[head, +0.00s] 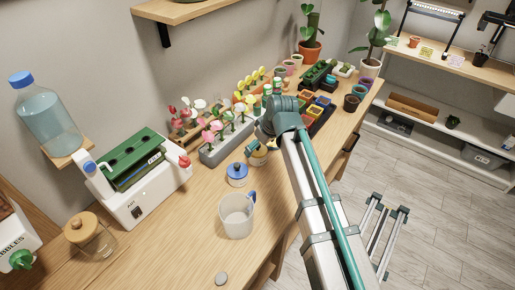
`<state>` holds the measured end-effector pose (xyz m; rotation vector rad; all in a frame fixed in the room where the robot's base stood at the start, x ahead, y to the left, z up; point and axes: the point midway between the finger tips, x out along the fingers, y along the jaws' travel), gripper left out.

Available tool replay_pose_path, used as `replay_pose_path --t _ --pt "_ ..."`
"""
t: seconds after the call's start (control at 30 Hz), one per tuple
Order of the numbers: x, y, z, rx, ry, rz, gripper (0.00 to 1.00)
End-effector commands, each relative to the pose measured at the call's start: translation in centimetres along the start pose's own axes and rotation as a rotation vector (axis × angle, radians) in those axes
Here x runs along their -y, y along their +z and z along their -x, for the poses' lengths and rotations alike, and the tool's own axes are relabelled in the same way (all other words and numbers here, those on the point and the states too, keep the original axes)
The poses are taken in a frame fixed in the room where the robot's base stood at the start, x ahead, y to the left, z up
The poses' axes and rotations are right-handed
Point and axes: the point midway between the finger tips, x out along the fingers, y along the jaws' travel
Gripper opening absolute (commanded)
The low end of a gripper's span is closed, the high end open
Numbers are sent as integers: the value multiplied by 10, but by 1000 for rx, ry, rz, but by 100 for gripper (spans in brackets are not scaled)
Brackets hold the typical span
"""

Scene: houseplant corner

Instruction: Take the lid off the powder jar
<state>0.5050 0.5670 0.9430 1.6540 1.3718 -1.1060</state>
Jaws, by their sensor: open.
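A small white jar with a blue lid (237,174) stands upright on the wooden bench. A second small jar (258,157) with a tan or yellowish top is just behind it to the right, partly hidden by my gripper. A larger glass jar with a wooden knobbed lid (90,235) stands at the front left, lid on. I cannot tell from this view which one is the powder jar. My gripper (252,148) is open, just above the second small jar; contact cannot be made out.
A clear measuring jug with a blue handle (237,216) stands in front of the blue-lidded jar. A grey planter of flowers (226,143) is behind. A white appliance with a green tray (140,185) stands left. Bare bench (180,250) lies at the front.

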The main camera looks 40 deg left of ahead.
Motion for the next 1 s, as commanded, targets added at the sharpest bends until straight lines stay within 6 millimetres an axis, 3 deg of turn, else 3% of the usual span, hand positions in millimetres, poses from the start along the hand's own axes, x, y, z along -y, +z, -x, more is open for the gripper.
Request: replay_pose_path --t 0.13,0.4,0.7,1.0 --pt "0 0 -11 0 0 0 100" --pt "0 0 -13 0 1 0 100" --pt "0 0 -13 0 0 0 50" --pt "0 0 -12 -1 0 0 50"
